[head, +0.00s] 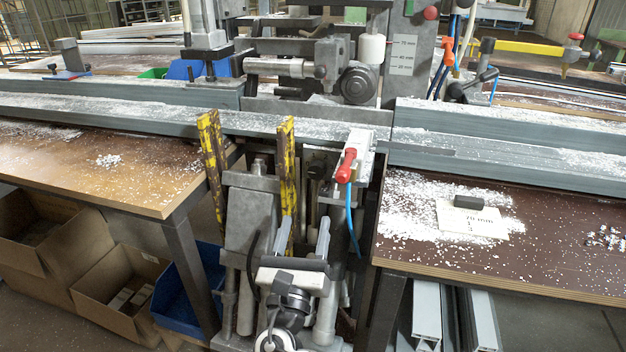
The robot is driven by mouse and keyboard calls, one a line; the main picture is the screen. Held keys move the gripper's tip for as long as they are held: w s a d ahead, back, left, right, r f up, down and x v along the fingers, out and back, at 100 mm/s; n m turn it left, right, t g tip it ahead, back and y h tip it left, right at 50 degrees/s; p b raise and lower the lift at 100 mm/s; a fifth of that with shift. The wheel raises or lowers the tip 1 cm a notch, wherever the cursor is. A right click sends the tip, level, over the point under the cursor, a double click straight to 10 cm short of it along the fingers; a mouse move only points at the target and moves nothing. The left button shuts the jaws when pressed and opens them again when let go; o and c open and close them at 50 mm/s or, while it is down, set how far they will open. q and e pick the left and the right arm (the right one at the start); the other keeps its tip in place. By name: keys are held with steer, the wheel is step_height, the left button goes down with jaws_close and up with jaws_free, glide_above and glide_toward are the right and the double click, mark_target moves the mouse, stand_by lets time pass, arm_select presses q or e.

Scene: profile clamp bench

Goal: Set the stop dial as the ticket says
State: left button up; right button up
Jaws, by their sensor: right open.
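The ticket (470,222) is a pale card on the right bench top. A dark block lies on its upper edge. Its top line looks like "70 mm", with the first digit unclear, and smaller figures stand below. A scale plate (403,58) on the machine column carries 70 mm, 45 mm and 20 mm marks. A white cylinder (372,49) sits beside its upper mark. A dark round part (357,84) below may be the stop dial; I cannot tell its setting. My right gripper (303,230) appears open and empty, low in front of the machine, well below these. My left gripper is not in view.
Long grey profiles (500,150) cross both benches. Yellow-black posts (287,165) and a red-handled clamp (347,166) stand near my right gripper. A blue hose hangs below the clamp. White chips cover the right bench (400,250). Cardboard boxes (120,290) and a blue bin (178,312) are lower left.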

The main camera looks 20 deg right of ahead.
mark_target(316, 174)
steer(key=x, duration=1)
steer(key=shift+w+d+r, duration=0.1)
steer(key=shift+w+d, duration=0.1)
steer(key=shift+w, duration=0.15)
steer(key=c, duration=1)
